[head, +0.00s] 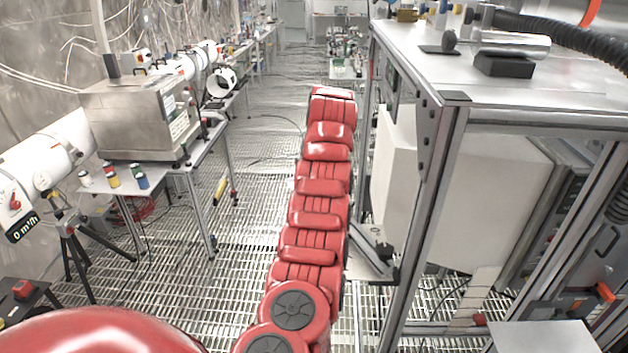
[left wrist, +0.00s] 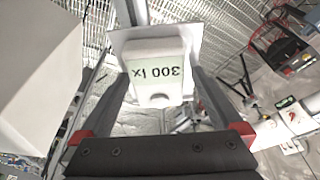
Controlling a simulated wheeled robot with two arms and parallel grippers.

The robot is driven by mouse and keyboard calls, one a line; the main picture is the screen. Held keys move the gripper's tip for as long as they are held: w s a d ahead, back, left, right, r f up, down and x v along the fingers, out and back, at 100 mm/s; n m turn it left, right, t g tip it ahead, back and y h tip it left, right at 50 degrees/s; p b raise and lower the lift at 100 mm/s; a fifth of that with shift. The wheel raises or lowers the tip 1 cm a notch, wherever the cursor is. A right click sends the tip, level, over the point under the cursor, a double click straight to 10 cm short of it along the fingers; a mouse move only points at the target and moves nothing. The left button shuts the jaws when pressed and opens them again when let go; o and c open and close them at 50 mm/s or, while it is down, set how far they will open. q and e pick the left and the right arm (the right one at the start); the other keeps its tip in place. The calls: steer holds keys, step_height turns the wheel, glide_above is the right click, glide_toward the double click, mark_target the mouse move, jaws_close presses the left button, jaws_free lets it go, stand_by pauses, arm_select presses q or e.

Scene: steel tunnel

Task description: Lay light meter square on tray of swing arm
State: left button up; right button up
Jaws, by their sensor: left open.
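The light meter (left wrist: 156,85) is a pale box with a display reading "300 lx", upside down in the left wrist view. It lies in front of a larger pale square plate (left wrist: 195,38), which looks like the tray, with a grey bar (left wrist: 138,10) running from its edge. The meter looks roughly square to the plate; I cannot tell whether it touches it all over. My left gripper (left wrist: 155,76) is open, one finger on each side of the meter. In the head view my red arm hides the gripper, meter and tray. My right gripper is not in view.
In the head view a metal-framed bench (head: 490,95) with a big white box (head: 480,200) stands close on the right. A table with a steel instrument (head: 140,115) stands left. Open grating floor (head: 255,190) lies between. A white block (left wrist: 35,60) fills the wrist view's upper left.

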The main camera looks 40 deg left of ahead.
arm_select(q)
steer(key=shift+r+b, duration=0.25)
steer(key=shift+b, duration=0.15)
steer(key=shift+d+r+b, duration=0.15)
steer(key=shift+r+b, duration=0.2)
steer(key=shift+r, duration=0.05)
steer(key=b+v, duration=0.1)
steer(key=v, duration=0.2)
steer(key=shift+b, duration=0.3)
steer(key=p+v, duration=0.1)
steer(key=v, duration=0.1)
steer(key=shift+d+r, duration=0.1)
steer(key=shift+r, duration=0.2)
steer(key=shift+s+d+r, duration=0.1)
steer(key=shift+s+r, duration=0.1)
steer(key=shift+r, duration=0.15)
